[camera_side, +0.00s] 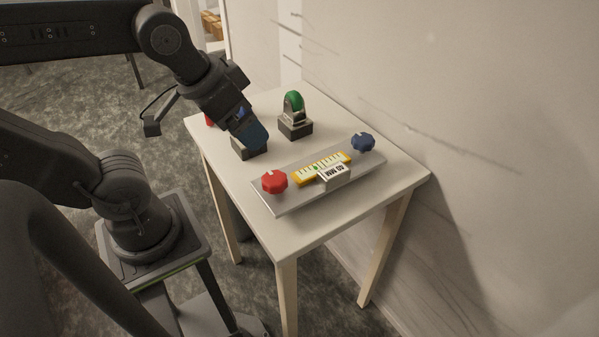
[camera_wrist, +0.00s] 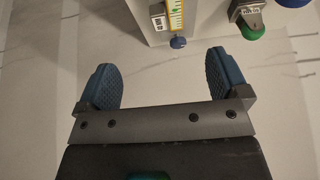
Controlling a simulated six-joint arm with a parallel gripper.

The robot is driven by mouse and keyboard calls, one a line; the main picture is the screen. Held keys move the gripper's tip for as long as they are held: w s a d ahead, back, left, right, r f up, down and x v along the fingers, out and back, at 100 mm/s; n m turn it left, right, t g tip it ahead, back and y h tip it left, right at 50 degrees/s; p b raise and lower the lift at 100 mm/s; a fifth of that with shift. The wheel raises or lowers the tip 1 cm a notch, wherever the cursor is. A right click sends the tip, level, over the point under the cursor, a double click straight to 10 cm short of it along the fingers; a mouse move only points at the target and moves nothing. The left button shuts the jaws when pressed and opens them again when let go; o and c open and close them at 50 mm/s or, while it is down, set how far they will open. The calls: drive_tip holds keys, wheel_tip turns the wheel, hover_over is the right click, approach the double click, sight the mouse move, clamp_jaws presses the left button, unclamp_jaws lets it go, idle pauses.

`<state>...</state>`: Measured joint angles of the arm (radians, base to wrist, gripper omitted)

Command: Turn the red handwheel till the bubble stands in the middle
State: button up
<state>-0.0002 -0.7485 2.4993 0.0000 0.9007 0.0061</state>
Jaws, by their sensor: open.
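A yellow-framed level with a pale scale (camera_side: 322,168) lies on a grey plate (camera_side: 285,203) on the table. A red knob (camera_side: 274,181) is at its left end and a blue knob (camera_side: 363,142) at its right end. A second red part (camera_side: 209,118) shows partly behind my arm; I cannot tell which red one is the handwheel. The bubble is too small to place. My gripper (camera_side: 256,135) is open, blue-fingered, in front of a grey block (camera_side: 247,152). In the wrist view my gripper (camera_wrist: 165,68) holds nothing; the scale (camera_wrist: 175,15) is beyond its fingers.
A green wheel (camera_side: 293,101) on a grey stand is behind the plate; it shows at the top right of the wrist view (camera_wrist: 251,27). A label reading 40 MM (camera_side: 334,174) stands by the level. The wall borders the table's right side. The table's front corner is clear.

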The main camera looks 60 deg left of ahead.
drive_tip(key=shift+w+a+m, duration=0.1)
drive_tip(key=shift+w+m, duration=0.05)
drive_tip(key=shift+m, duration=0.15)
drive_tip(key=shift+c, duration=0.7)
drive_tip(key=m+g, duration=0.6)
drive_tip(key=m, duration=0.9)
hover_over(273, 176)
wheel_tip(273, 176, down, 4)
wheel_tip(273, 176, down, 14)
drive_tip(key=shift+r, duration=0.1)
drive_tip(key=shift+c, duration=0.5)
drive_tip(key=c, duration=0.8)
